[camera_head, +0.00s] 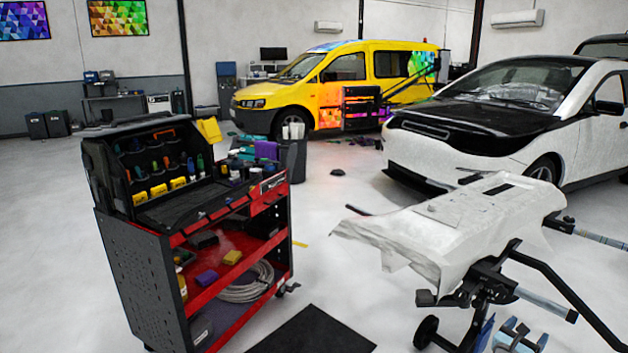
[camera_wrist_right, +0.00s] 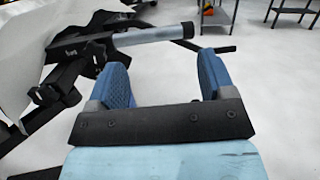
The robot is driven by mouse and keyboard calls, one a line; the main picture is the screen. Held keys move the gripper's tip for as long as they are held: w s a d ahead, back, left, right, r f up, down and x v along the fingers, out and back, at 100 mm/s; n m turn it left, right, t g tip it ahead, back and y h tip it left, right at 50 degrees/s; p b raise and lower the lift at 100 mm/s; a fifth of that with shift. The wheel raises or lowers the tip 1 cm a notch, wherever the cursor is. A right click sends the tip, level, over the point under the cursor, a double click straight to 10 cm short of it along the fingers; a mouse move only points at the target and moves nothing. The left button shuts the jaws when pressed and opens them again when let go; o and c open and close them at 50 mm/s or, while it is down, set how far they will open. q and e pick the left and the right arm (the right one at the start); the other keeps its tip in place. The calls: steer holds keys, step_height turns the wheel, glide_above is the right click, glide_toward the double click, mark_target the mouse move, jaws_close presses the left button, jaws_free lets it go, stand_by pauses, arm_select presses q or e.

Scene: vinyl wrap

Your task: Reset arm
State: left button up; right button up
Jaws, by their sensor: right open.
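My right gripper (camera_head: 518,332) is at the bottom right of the head view, low beside the work stand. It also shows in the right wrist view (camera_wrist_right: 164,72), with its two blue pads spread apart and nothing between them. The draped work stand (camera_head: 455,222) is right of centre in the head view, with a white sheet over its top. In the right wrist view, a grey-ended tube of the stand (camera_wrist_right: 150,36) lies beyond the fingertips, apart from the pads as far as I can tell. My left gripper is not in view.
A red and black tool cart (camera_head: 255,245) with bottles, tools and a coiled cable stands left of centre. A white car (camera_head: 470,150) is behind the stand, and a yellow van (camera_head: 330,95) is farther back. A dark mat (camera_head: 312,335) lies on the floor.

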steer(key=s+d+r+h, duration=0.2)
steer(key=d+r, duration=0.2)
steer(key=d, duration=0.6)
steer(key=s+a+f+m+y, duration=0.4)
steer(key=s+a+f+y, duration=0.4)
steer(key=f, duration=0.3)
steer(key=s+a+f+m+y, duration=0.2)
steer(key=s+a+m+y, duration=0.15)
steer(key=s+a, duration=0.45)
steer(key=s+a+f+m+y, duration=0.35)
steer(key=s+a, duration=0.35)
steer(key=a, duration=0.3)
steer(key=s+a+r+m+y, duration=0.75)
steer(key=s+a+r, duration=0.25)
steer(key=s+a, duration=0.4)
steer(key=w+a+r+m, duration=0.2)
steer(key=w+a+m, duration=0.15)
steer(key=a, duration=0.55)
arm_select(q)
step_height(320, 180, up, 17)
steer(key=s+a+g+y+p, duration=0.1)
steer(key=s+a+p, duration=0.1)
steer(key=p, duration=2.4)
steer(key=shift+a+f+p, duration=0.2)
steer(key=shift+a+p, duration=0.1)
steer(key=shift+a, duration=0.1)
arm_select(e)
step_height(320, 180, up, 17)
steer(key=s+d, duration=0.2)
steer(key=shift+s, duration=0.25)
